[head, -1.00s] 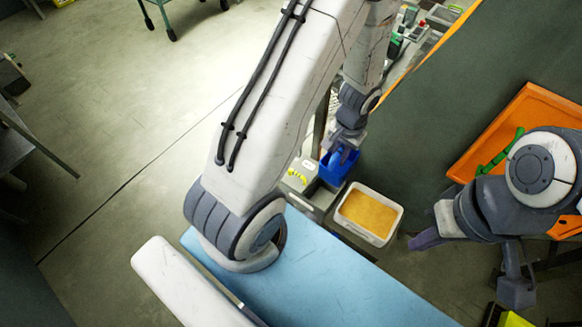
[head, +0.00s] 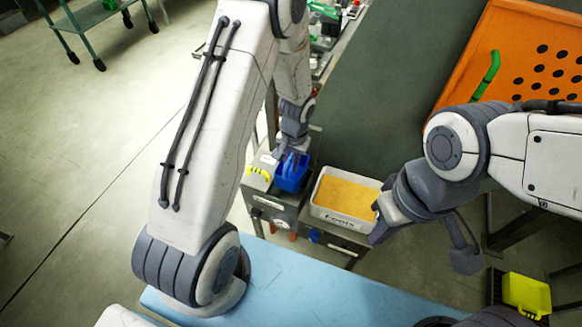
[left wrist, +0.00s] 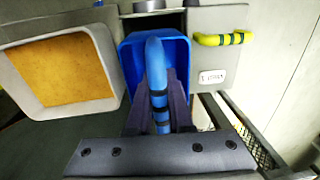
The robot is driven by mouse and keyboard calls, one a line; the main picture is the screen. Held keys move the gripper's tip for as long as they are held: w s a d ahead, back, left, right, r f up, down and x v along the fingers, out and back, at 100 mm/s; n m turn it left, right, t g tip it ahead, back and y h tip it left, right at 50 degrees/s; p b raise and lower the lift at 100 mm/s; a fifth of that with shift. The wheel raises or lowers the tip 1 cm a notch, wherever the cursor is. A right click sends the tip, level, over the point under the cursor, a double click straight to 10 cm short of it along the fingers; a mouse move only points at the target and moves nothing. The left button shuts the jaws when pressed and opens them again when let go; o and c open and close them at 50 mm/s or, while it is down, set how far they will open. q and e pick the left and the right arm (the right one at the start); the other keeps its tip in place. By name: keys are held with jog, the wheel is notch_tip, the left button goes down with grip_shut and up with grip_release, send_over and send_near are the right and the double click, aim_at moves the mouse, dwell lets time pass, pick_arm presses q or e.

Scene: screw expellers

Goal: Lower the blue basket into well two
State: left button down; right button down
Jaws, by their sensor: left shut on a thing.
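The blue basket (head: 287,182) is at the grey fryer unit (head: 283,213) in the head view, beside a yellow handle (head: 258,173). My left gripper (head: 291,157) is shut on the basket's upright blue handle. In the left wrist view the fingers (left wrist: 157,95) straddle this handle, and the basket (left wrist: 128,55) lies behind them. The well under the basket is hidden, so I cannot tell how deep the basket sits.
A white tub (head: 318,208) of orange-yellow food stands right of the basket, close to my right gripper. A light blue surface (head: 300,285) lies in front. An orange perforated tray (head: 520,35) holds a green item (head: 487,74). A yellow container (head: 527,293) is at lower right.

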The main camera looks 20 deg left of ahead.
aim_at(291, 178)
pick_arm(q)
jog(key=shift+f+b, duration=2.95)
jog(key=shift+f, duration=0.55)
jog(key=shift+f+b, duration=1.7)
jog(key=shift+f, duration=0.45)
jog(key=shift+f+b, duration=0.95)
jog(key=shift+f, duration=0.25)
jog(key=c, duration=0.7)
grip_release()
jog(key=shift+c, duration=0.2)
jog(key=o, duration=0.4)
jog(key=shift+r, duration=0.1)
jog(key=shift+r+p, duration=4.3)
jog(key=shift+r, duration=0.65)
